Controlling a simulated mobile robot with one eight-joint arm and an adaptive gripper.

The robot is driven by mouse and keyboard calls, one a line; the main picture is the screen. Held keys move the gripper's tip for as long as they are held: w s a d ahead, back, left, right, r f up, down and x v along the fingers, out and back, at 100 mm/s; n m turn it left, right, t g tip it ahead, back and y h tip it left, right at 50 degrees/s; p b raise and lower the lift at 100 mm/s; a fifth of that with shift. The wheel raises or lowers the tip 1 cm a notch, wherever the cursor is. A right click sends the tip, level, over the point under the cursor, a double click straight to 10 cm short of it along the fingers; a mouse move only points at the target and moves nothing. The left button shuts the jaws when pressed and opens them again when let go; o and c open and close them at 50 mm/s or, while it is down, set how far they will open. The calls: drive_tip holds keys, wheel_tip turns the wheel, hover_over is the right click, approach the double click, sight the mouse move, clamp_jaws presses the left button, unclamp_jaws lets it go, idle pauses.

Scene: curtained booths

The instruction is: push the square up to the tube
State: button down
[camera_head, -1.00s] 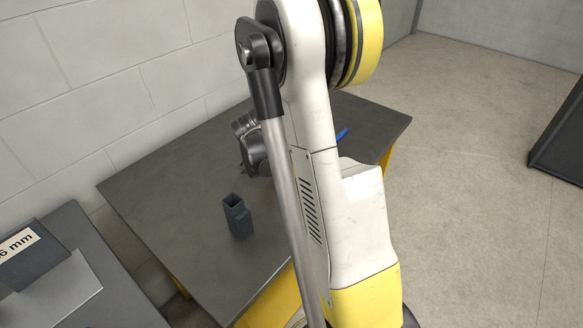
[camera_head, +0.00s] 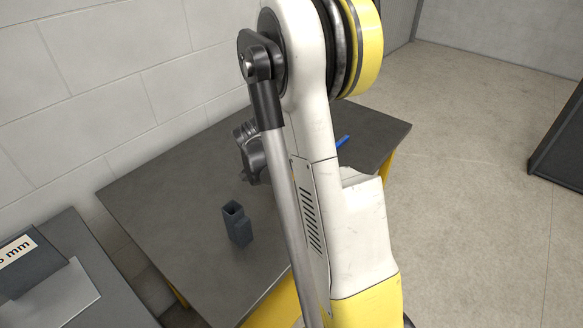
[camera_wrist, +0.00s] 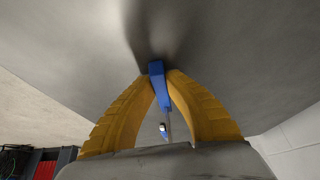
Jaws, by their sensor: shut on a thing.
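The tube (camera_head: 239,228) is a dark grey, hollow, square-section piece standing upright on the grey table (camera_head: 165,210), left of my arm in the head view. The square shows as a blue bar (camera_wrist: 157,74) in the wrist view. My gripper (camera_wrist: 158,78) has its yellow fingers closed on the bar from both sides, near the grey surface. In the head view a blue end (camera_head: 342,141) shows just right of my arm, apart from the tube. My arm hides my fingers and the rest of the square there. The tube cannot be made out in the wrist view.
A second grey bench (camera_head: 100,295) with a labelled dark box (camera_head: 28,265) stands at lower left. A block wall (camera_head: 90,70) runs behind the table. The table top between the wall and the tube looks clear. A dark panel (camera_head: 562,140) stands at far right.

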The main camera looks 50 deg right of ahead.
drive_tip(key=shift+r+p, duration=1.75)
drive_tip(key=shift+r, duration=1.1)
